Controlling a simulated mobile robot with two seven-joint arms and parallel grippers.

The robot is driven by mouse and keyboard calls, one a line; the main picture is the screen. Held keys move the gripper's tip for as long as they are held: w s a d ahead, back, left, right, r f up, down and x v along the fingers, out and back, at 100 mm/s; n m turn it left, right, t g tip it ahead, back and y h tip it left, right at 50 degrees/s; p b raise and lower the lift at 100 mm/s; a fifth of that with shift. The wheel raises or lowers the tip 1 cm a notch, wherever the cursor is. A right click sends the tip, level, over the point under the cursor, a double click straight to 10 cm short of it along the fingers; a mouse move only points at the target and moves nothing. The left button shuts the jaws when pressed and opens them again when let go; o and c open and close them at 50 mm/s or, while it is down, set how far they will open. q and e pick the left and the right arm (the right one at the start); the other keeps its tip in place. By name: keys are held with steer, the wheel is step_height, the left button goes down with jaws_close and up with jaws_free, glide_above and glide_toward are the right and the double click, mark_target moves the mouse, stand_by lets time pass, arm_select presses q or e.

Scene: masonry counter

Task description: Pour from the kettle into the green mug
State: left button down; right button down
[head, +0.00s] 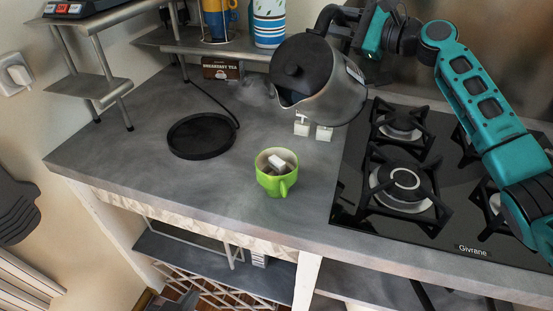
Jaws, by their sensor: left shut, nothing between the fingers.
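The grey metal kettle (335,92) with a black lid is off the counter, tilted with its spout low and to the left. The spout is above and slightly right of the green mug (274,184), with a clear gap between them. No stream shows. The mug stands upright on the counter, with a white block and something dark inside.
A round black tray (202,136) lies left of the mug. A black gas hob (375,215) fills the right side. Small white blocks (324,133) stand behind the mug. A rack (215,48) with cups is at the back.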

mark_target(329, 7)
steer(key=shift+r, duration=0.4)
steer(key=shift+s+a+r+n, duration=0.15)
steer(key=shift+r+n, duration=0.05)
steer(key=shift+n, duration=0.1)
steer(key=shift+s+r+b, duration=0.1)
steer(key=shift+r+b, duration=0.05)
steer(key=shift+b, duration=0.2)
stand_by(0.5)
steer(key=shift+s+a+r+n, duration=0.3)
steer(key=shift+n, duration=0.3)
stand_by(0.5)
steer(key=shift+s+a+r+n+b, duration=0.2)
steer(key=shift+s+r+n+b, duration=0.15)
steer(key=shift+b, duration=0.25)
stand_by(0.8)
steer(key=shift+s+a+r+n+b, duration=0.35)
steer(key=shift+s+a+n+b, duration=0.1)
steer(key=shift+s+n+b, duration=0.1)
stand_by(1.4)
stand_by(0.8)
stand_by(1.2)
